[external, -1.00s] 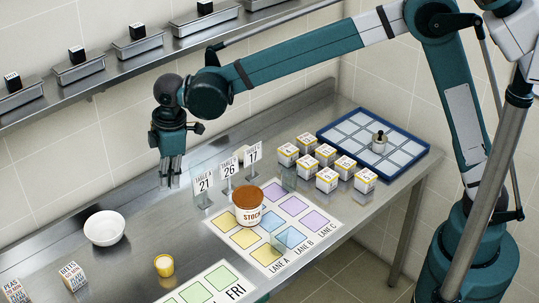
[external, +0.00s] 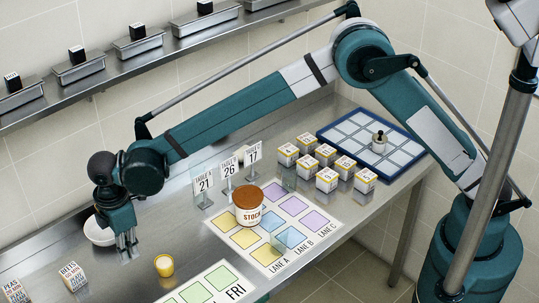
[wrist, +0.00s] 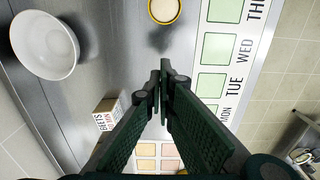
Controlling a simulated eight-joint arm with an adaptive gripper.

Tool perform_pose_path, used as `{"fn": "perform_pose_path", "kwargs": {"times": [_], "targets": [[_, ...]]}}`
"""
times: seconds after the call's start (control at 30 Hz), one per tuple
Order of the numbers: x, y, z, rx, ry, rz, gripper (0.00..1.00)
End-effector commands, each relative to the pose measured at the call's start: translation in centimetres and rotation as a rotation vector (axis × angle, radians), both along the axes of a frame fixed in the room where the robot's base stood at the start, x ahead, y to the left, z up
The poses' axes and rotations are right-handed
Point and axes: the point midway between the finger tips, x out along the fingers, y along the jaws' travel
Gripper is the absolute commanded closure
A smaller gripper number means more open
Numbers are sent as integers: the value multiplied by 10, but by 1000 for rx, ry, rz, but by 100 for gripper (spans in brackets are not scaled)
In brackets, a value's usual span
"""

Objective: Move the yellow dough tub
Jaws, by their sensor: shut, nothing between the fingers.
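The small yellow tub (external: 164,265) stands on the steel counter in the external view, left of the day mat. In the wrist view the yellow tub (wrist: 164,10) is cut by the top edge, and its pale round top faces up. My gripper (external: 127,256) hangs over the counter to the left of the tub, apart from it. In the wrist view my gripper (wrist: 160,85) has its fingertips together with nothing between them, pointing at bare counter below the tub.
A white bowl (wrist: 44,45) sits close behind my gripper. A beets box (external: 73,275) and another lettered box (external: 15,290) stand at left. Right of the tub are the day mat (external: 237,277), a stock pot (external: 248,215), number signs (external: 203,187) and a blue tray (external: 420,150).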

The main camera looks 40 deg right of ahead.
Motion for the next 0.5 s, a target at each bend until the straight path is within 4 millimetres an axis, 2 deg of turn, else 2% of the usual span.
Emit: {"fn": "perform_pose_path", "kwargs": {"times": [0.5], "targets": [[-1, 1, -4, -1, 1, 2, 100]]}}
